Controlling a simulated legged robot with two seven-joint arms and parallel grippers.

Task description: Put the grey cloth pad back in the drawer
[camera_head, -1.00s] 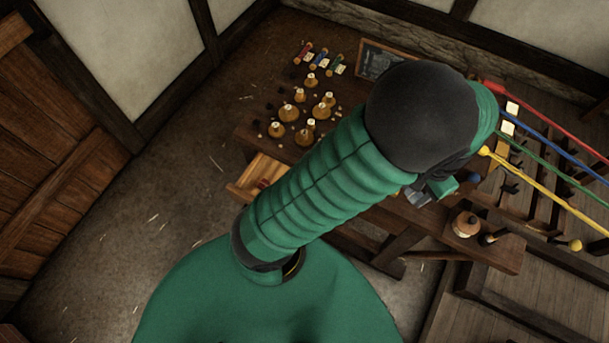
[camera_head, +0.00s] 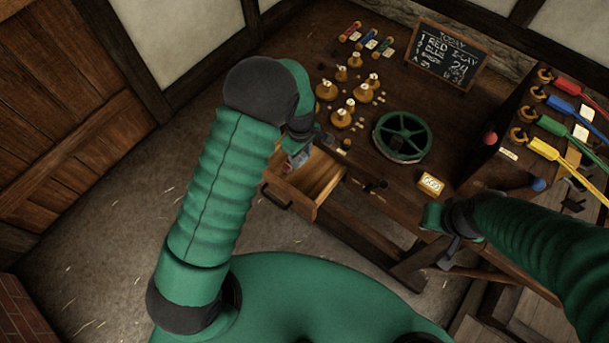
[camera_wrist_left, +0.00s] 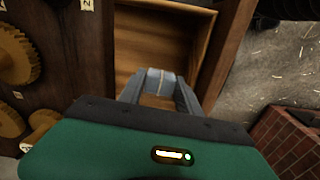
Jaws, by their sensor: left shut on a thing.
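The wooden drawer (camera_head: 322,187) is pulled open from the front of the dark workbench. My left gripper (camera_head: 299,160) is over the drawer's left part, partly hidden by its own wrist. In the left wrist view, its fingers (camera_wrist_left: 160,90) are shut on a small grey-blue piece with a pale stripe, which looks like the grey cloth pad (camera_wrist_left: 161,79). The open drawer (camera_wrist_left: 135,52) lies beyond and below it. I cannot tell whether the pad touches the drawer floor. My right gripper (camera_head: 447,243) is near the bench's front edge; its jaws are unclear.
A green spoked wheel (camera_head: 402,137), a yellow tag block (camera_head: 431,183) and several wooden spools (camera_head: 342,117) stand on the bench. A chalkboard (camera_head: 447,54) is at the back. Coloured ropes (camera_head: 567,107) run off to the right. The drawer's right part looks free.

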